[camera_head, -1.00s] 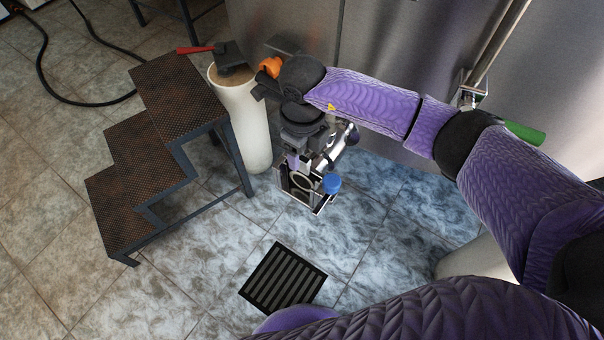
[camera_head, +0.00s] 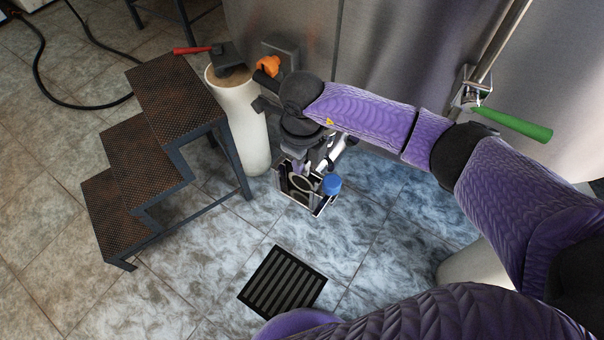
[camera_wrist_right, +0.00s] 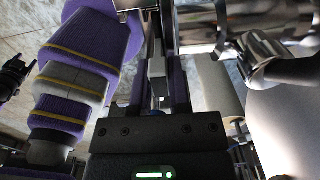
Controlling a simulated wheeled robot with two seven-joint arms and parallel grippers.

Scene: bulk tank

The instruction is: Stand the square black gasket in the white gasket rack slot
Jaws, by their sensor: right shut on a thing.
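My right gripper (camera_head: 303,168) hangs pointing down beside the steel tank, over the blue-lit floor. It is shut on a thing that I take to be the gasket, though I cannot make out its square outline. Just below the fingers is a small open box-like holder with pale edges (camera_head: 316,211), perhaps the rack. A ring shows inside it and a blue round part at its right corner. I cannot tell whether the held thing touches a slot. In the right wrist view the grey and dark fingers (camera_wrist_right: 158,75) run close together. My left gripper is not clearly visible.
Rusty-topped steps (camera_head: 178,98) stand at the left. A white cylinder (camera_head: 243,120) carries a black block with a red handle. The steel tank (camera_head: 400,55) closes off the back, with a green handle (camera_head: 515,124) at right. A black drain grate (camera_head: 282,282) lies on clear floor.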

